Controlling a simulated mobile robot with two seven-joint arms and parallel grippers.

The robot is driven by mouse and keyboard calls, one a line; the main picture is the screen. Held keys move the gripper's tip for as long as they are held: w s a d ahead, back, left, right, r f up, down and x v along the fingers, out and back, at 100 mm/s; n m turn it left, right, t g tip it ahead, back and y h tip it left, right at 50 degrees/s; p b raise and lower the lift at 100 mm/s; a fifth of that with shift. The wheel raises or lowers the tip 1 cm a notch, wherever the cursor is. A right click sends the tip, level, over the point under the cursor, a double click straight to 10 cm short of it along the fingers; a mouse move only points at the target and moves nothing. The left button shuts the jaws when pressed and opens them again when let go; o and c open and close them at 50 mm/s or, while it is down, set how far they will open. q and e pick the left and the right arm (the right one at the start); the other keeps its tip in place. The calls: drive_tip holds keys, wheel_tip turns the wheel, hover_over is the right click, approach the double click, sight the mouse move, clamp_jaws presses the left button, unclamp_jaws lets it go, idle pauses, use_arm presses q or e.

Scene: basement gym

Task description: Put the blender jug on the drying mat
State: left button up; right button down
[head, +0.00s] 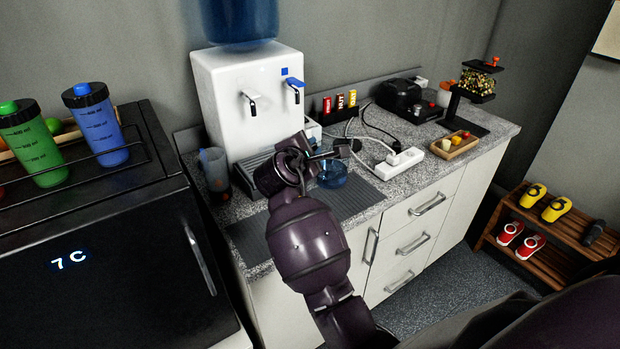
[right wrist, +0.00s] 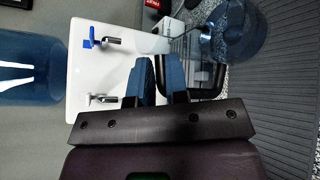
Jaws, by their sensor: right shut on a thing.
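The blender jug (head: 331,175) shows as a blue-tinted see-through vessel over the dark ribbed drying mat (head: 358,198) on the counter. My right gripper (head: 322,154) is beside it, mostly hidden by my wrist. In the right wrist view, the blue finger pads of my right gripper (right wrist: 163,80) are shut at the jug's black handle (right wrist: 217,82). The clear jug body with its blue round end (right wrist: 240,30) extends beyond it, and the ribbed mat (right wrist: 285,95) lies to the right. I cannot tell whether the jug touches the mat. My left gripper is out of view.
A white water dispenser (head: 222,95) stands behind the mat, with a dark see-through cup (head: 216,170) at its left. A white power strip (head: 400,160) with cables and a wooden tray (head: 454,146) lie to the right. A black fridge (head: 110,240) stands left.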

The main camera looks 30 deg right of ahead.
wheel_tip(320, 180, down, 8)
drive_tip(key=shift+b, duration=0.4)
idle(0.3)
drive_tip(key=c, duration=1.5)
unclamp_jaws()
drive_tip(key=shift+f, duration=0.15)
drive_tip(key=shift+c, duration=0.2)
drive_tip(key=o, duration=0.4)
drive_tip(key=shift+o, duration=0.2)
